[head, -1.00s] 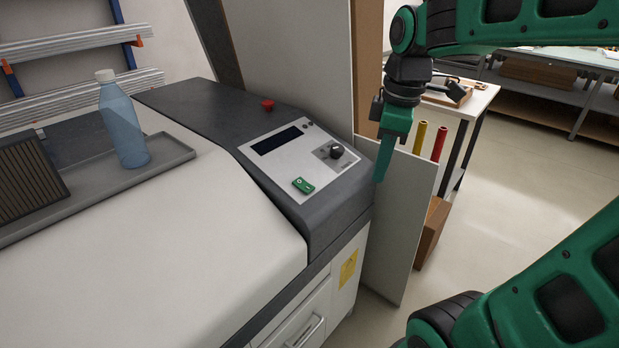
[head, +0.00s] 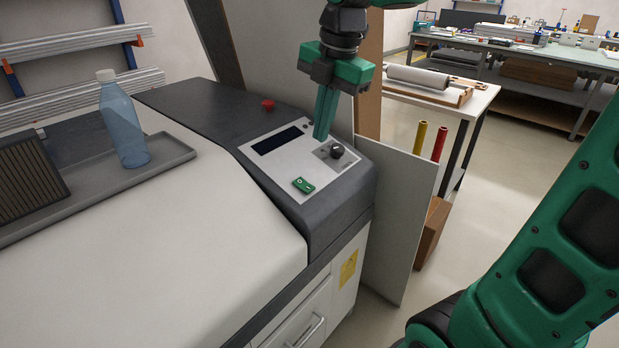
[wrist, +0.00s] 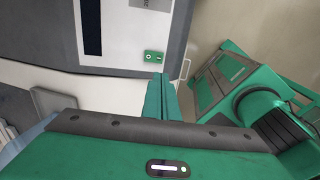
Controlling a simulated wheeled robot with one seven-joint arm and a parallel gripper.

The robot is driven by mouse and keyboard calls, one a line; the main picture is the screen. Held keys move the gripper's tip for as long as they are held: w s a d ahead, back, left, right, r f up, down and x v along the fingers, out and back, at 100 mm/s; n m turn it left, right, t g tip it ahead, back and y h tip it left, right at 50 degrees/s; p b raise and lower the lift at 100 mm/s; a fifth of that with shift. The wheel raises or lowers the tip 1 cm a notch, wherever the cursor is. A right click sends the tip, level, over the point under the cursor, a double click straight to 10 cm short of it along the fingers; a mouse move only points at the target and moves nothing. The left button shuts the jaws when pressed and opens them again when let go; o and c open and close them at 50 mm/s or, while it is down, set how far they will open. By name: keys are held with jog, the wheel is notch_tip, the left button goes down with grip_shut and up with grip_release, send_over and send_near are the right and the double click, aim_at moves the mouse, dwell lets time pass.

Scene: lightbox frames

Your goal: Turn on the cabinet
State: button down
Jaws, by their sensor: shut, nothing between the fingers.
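The cabinet (head: 346,206) has a dark, sloped console with a light control panel (head: 282,178). The panel carries a green rocker switch (head: 303,186), a black knob (head: 337,151) and a dark display (head: 277,140). A red button (head: 268,104) stands behind the panel. My gripper (head: 321,134) is shut and empty, fingers pointing down, above the panel's far right part near the knob. I cannot tell whether it touches the panel. In the wrist view, the green switch (wrist: 153,56) shows just beyond the fingertips (wrist: 159,78); the knob is not visible there.
A blue bottle (head: 125,122) stands on a grey tray (head: 160,160) on the cabinet's left part. Panels (head: 397,205) lean right of the console, beside red (head: 439,145) and yellow tubes (head: 420,137). A white table (head: 470,106) stands behind. The floor at right is open.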

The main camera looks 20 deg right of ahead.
aim_at(309, 188)
jog(key=f, duration=0.4)
jog(key=w+f, duration=0.1)
jog(key=f, duration=0.4)
jog(key=w+a+f, duration=0.1)
jog(key=f, duration=0.3)
jog(key=shift+w+a+f, duration=0.1)
jog(key=shift+w+f, duration=0.05)
jog(key=shift+f, duration=0.25)
jog(key=shift+f, duration=0.15)
jog(key=shift+r, duration=0.85)
jog(key=shift+r, duration=0.1)
